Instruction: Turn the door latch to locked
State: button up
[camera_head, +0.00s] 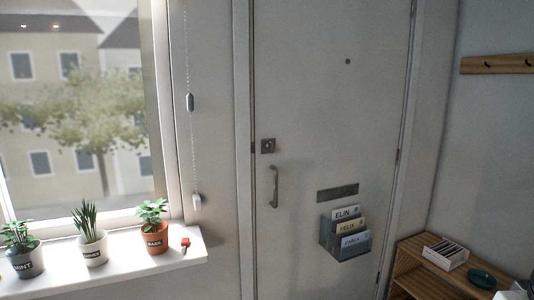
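The white door (318,110) stands shut in its frame in the middle of the head view. The door latch (268,146) is a small dark square plate with a knob, near the door's left edge. It is too small to tell which way the knob is turned. A vertical metal pull handle (273,186) sits just below it. My gripper is not in the picture.
A windowsill (150,258) at left holds potted herbs, including a basil pot (154,236), and a small red item (186,243). A letter holder (346,238) hangs on the door under a mail slot (337,192). A wooden shelf (409,270) stands at lower right.

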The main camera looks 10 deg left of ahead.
aim_at(269, 146)
jog(key=k, duration=1)
jog(key=u, duration=0.75)
jog(key=i, duration=1.5)
jog(key=z, duration=0.75)
jog(key=i, duration=0.75)
jog(key=z, duration=0.7)
